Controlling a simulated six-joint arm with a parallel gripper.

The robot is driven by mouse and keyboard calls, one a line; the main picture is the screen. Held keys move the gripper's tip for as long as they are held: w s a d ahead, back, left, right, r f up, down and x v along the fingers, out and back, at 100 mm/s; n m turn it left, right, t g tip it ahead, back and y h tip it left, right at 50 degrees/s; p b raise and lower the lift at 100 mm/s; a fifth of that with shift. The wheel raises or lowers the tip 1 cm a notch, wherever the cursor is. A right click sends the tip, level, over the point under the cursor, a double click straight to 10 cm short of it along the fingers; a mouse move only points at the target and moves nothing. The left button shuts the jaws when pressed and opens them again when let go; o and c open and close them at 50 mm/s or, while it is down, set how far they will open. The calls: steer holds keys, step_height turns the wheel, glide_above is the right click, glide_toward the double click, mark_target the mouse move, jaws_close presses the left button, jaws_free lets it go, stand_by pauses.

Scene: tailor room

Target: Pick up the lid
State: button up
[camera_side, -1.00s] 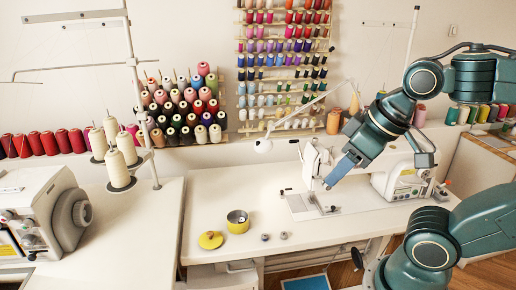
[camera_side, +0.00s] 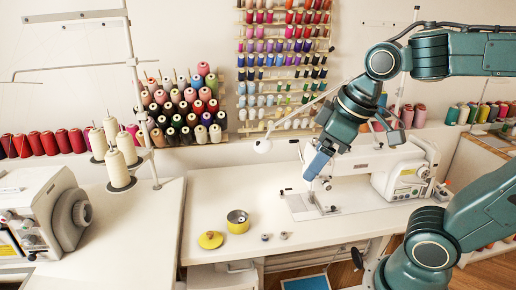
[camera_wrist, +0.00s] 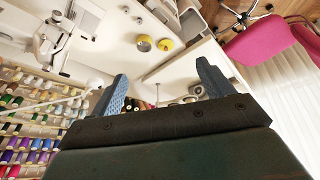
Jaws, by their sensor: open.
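The lid (camera_side: 210,240) is a yellow disc with a small knob, lying on the white table near its front left edge. Beside it, to the right and a little behind, stands an open yellow pot (camera_side: 238,222). In the wrist view the lid (camera_wrist: 165,45) appears small, beyond my two fingers. My gripper (camera_side: 311,178) is in front of the sewing machine, above the table, to the right of the lid and well apart from it. In the wrist view my gripper (camera_wrist: 162,75) has its fingers wide apart with nothing between them.
Two small bobbins (camera_side: 266,237) lie right of the pot. The white sewing machine (camera_side: 370,170) stands near my gripper. A thread stand with cones (camera_side: 120,165) and another machine (camera_side: 40,215) are at left. The table between the bobbins and sewing machine is clear.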

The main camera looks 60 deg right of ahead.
steer(key=w+f+n+g, duration=0.15)
steer(key=w+n, duration=0.35)
steer(key=w, duration=0.6)
steer(key=n+g, duration=0.4)
steer(key=n, duration=0.7)
glide_above(210, 233)
step_height(210, 233, down, 22)
steer(key=shift+w+r+t, duration=0.1)
steer(key=shift+r+t, duration=0.1)
steer(key=shift+t, duration=0.05)
steer(key=shift+f, duration=0.1)
steer(key=shift+f, duration=4.2)
